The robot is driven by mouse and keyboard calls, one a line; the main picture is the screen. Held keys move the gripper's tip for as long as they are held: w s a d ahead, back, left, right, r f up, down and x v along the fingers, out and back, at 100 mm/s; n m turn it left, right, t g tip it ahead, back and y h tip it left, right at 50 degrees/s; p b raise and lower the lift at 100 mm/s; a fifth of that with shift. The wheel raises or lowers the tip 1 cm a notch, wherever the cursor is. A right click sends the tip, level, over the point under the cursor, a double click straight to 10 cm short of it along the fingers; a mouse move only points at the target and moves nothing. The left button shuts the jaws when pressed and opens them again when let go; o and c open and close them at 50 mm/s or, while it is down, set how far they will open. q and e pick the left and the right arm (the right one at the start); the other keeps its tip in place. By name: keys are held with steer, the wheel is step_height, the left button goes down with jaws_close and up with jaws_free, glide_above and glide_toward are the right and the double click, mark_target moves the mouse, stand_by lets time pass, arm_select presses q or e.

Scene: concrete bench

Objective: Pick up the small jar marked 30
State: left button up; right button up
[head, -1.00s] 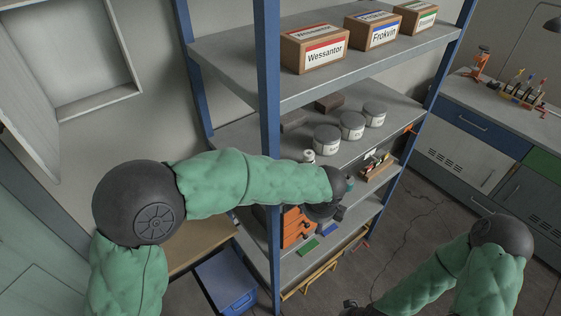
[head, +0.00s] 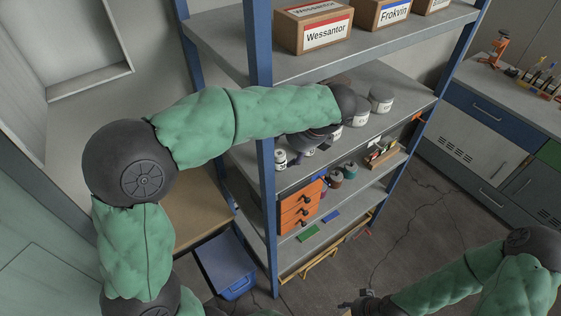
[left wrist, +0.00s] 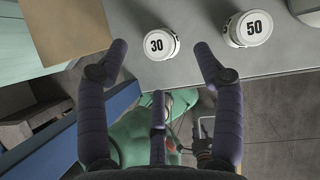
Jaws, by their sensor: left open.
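The small jar marked 30 (left wrist: 160,44), white with a black number on its lid, stands upright on the grey shelf in the left wrist view. My left gripper (left wrist: 160,70) is open and empty, its dark fingers spread short of the jar, which lies ahead between the two outer fingers. In the head view the gripper (head: 303,150) is partly hidden under my forearm. A small white jar (head: 281,159) shows beside it there, its number unreadable. My right gripper (head: 365,303) is low in the head view, its fingers unclear.
A jar marked 50 (left wrist: 250,28) stands right of the 30 jar. Large grey tubs (head: 381,99) stand farther along the shelf (head: 408,97). A blue post (head: 262,130) rises on the left. Orange drawers (head: 300,206) sit on the level below.

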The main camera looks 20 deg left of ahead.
mark_target(282, 155)
arm_select(q)
steer(key=shift+b+x, duration=0.8)
steer(key=shift+x, duration=2)
steer(key=shift+s+d, duration=0.1)
steer(key=c, duration=1.2)
